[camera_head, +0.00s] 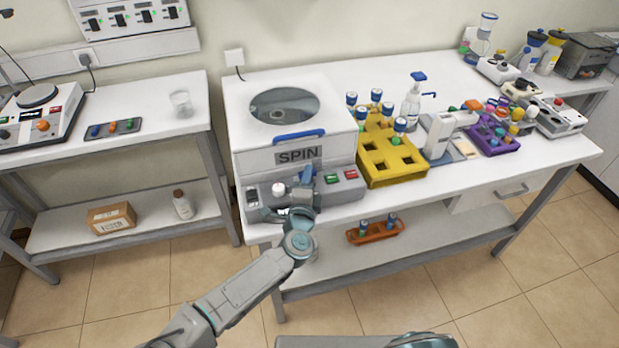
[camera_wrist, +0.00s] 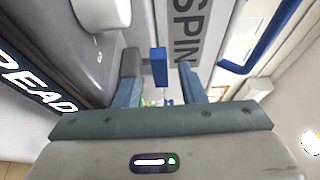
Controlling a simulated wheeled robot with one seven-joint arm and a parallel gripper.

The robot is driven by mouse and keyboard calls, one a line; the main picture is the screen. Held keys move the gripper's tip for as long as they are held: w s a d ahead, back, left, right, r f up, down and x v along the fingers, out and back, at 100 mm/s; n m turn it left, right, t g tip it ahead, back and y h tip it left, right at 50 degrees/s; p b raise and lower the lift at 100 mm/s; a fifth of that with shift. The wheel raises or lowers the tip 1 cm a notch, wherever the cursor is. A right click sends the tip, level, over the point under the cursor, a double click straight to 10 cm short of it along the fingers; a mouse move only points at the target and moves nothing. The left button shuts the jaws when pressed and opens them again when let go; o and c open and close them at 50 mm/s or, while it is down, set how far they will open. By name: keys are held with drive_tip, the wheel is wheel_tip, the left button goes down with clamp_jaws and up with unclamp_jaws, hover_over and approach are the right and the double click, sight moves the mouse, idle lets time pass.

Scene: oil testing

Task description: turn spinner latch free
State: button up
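The spinner (camera_head: 290,120) is a white box labelled SPIN with a round window in its lid and a blue lid handle (camera_head: 298,134). The handle also shows at the right in the wrist view (camera_wrist: 262,40). A small blue latch (camera_wrist: 158,65) stands out below the SPIN label. My gripper (camera_wrist: 160,85) is at the spinner's front, with blue-padded fingers on either side of the latch. Gaps show between the latch and both fingers, so the gripper looks open. In the head view my gripper (camera_head: 300,188) covers part of the control panel and most of the latch area.
A white knob (camera_head: 279,188) sits left of my gripper on the panel; green and red buttons (camera_head: 342,176) are at the right. A yellow rack (camera_head: 385,162) with capped vials stands close right of the spinner. An orange tray (camera_head: 375,234) is on the lower shelf.

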drive_tip(key=shift+s+a, duration=0.1)
drive_tip(key=shift+a, duration=0.1)
clamp_jaws()
